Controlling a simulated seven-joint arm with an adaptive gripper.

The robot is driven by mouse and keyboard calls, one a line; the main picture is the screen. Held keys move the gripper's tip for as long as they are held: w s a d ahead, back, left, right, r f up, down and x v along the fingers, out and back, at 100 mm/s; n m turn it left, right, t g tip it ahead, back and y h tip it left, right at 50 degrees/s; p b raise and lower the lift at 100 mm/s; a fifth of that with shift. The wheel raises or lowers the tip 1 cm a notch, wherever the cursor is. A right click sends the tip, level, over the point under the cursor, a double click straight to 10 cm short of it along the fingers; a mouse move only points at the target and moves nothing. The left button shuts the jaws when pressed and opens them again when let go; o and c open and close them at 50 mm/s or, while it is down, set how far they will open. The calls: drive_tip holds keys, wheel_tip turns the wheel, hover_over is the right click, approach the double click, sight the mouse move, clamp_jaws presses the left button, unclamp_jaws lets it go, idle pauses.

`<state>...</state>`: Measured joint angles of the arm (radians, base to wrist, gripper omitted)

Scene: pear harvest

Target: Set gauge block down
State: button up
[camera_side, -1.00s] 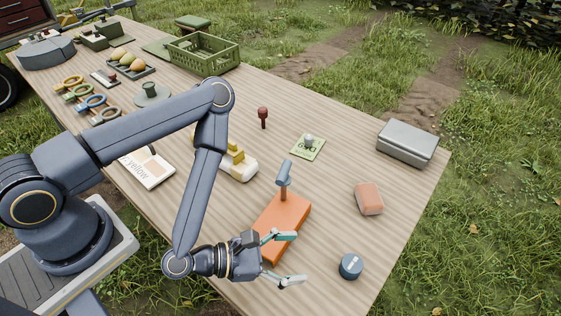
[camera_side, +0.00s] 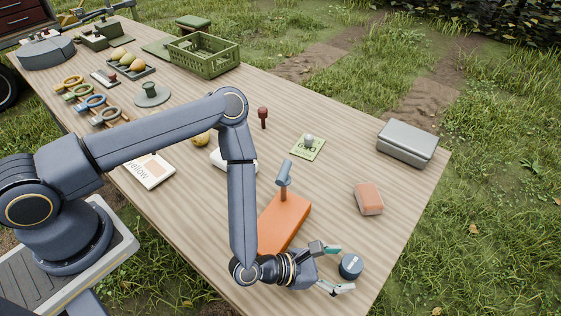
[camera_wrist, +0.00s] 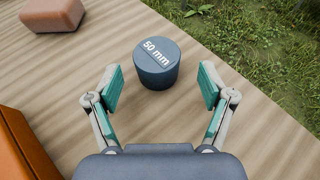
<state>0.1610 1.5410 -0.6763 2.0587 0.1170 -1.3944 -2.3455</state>
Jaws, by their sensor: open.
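The gauge block is a dark blue-grey cylinder (camera_side: 351,266) standing upright on the table near its front right edge. In the wrist view it is the round block (camera_wrist: 157,65) with "50 mm" in white on its top. My gripper (camera_side: 340,270) is open beside it in the side view. In the wrist view my gripper (camera_wrist: 160,88) has its teal-padded fingers spread to the left and right. The block lies between and slightly beyond the fingertips, with a visible gap on each side, and I see no contact.
An orange board (camera_side: 285,222) with a grey-topped post stands left of the block. A salmon-coloured block (camera_side: 369,198) and a grey case (camera_side: 407,143) lie farther back. The table edge and grass (camera_wrist: 265,40) are close on the right. Bare wood surrounds the block.

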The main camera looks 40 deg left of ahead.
sight(342, 265)
drive_tip(key=x, duration=0.3)
drive_tip(key=shift+w+d, duration=0.1)
drive_tip(key=shift+w, duration=0.3)
drive_tip(key=shift+r, duration=0.1)
drive_tip(key=c, duration=1.4)
